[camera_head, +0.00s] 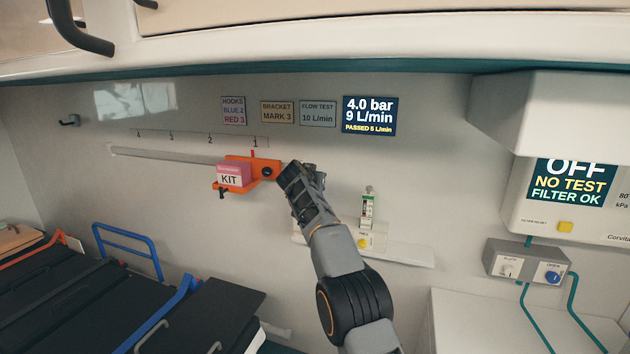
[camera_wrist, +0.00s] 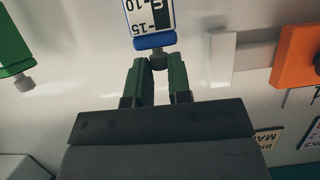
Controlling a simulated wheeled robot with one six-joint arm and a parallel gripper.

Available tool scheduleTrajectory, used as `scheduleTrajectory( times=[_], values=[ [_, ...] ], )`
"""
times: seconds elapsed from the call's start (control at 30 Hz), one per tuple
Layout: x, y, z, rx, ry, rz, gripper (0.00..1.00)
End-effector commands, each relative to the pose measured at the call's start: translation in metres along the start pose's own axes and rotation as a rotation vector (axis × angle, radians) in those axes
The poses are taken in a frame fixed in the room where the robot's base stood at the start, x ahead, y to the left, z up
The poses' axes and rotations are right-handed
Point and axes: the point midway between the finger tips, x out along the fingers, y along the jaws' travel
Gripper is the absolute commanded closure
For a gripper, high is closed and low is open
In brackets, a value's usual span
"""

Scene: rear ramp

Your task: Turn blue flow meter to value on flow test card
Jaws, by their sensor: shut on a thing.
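The blue flow meter (camera_wrist: 154,41) shows upside down at the top of the wrist view, with a blue collar and a white scale marked 10 and 15. Its grey knob (camera_wrist: 158,62) sits between the green fingertips of my gripper (camera_wrist: 159,72), which is shut on it. In the head view my gripper (camera_head: 297,180) is against the back wall and hides the blue meter. The flow test card (camera_head: 317,113) on the wall reads 10 L/min. The display beside it (camera_head: 369,116) reads 4.0 bar, 9 L/min, passed 5 L/min.
A green flow meter (camera_head: 367,208) stands right of my arm; it also shows in the wrist view (camera_wrist: 14,50). An orange bracket (camera_head: 268,170) with a pink kit (camera_head: 233,175) is close on the left. A unit (camera_head: 570,195) reading OFF, no test hangs at right.

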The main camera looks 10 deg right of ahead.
Motion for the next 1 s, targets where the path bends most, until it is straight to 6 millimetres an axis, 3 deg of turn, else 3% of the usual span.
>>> scheduleTrajectory(
  times=[0.4,0.97,1.0],
  values=[
    [0.0002,-0.0036,-0.0008,0.063,-0.003,0.158,1.00],
    [0.0004,-0.0036,0.0005,0.074,0.002,0.179,1.00],
    [0.0004,-0.0036,0.0005,0.074,0.002,0.179,0.78]
  ],
)
